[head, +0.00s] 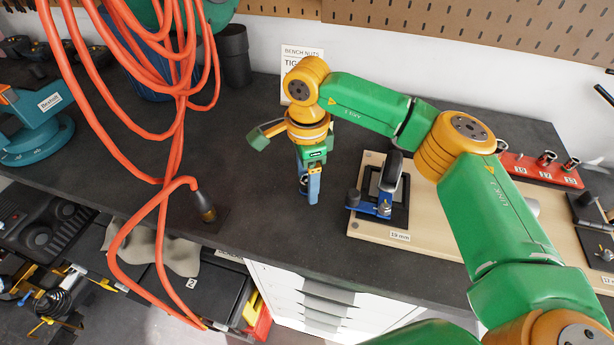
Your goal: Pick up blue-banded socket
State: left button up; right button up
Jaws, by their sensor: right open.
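Several sockets stand in a red rack (535,170) at the right of the bench. Small number labels are on its front. The sockets are dark and shiny, and I cannot make out a blue band on any of them. My right gripper (287,168) is over the middle of the bench, left of the wooden board and well away from the rack. It is open, with nothing visible between its fingers. A blue upright part (313,188) shows at its lower end; I cannot tell whether it belongs to the gripper. My left gripper is not in view.
A wooden board (430,243) carries a black fixture with a blue clamp (384,208) and a "19 mm" label. An orange cable (165,130) hangs at the left, with a dark plug end (205,207). A dark cup (234,55) stands behind. The bench between cable and gripper is clear.

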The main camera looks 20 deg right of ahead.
jog(key=shift+w+d+f, duration=0.1)
jog(key=shift+w+f, duration=0.3)
jog(key=shift+f, duration=0.05)
jog(key=shift+c, duration=0.2)
jog(key=shift+s+r, duration=0.1)
jog(key=shift+s, duration=0.1)
jog(key=c, duration=1.1)
grip_shut()
jog(key=shift+w, duration=0.1)
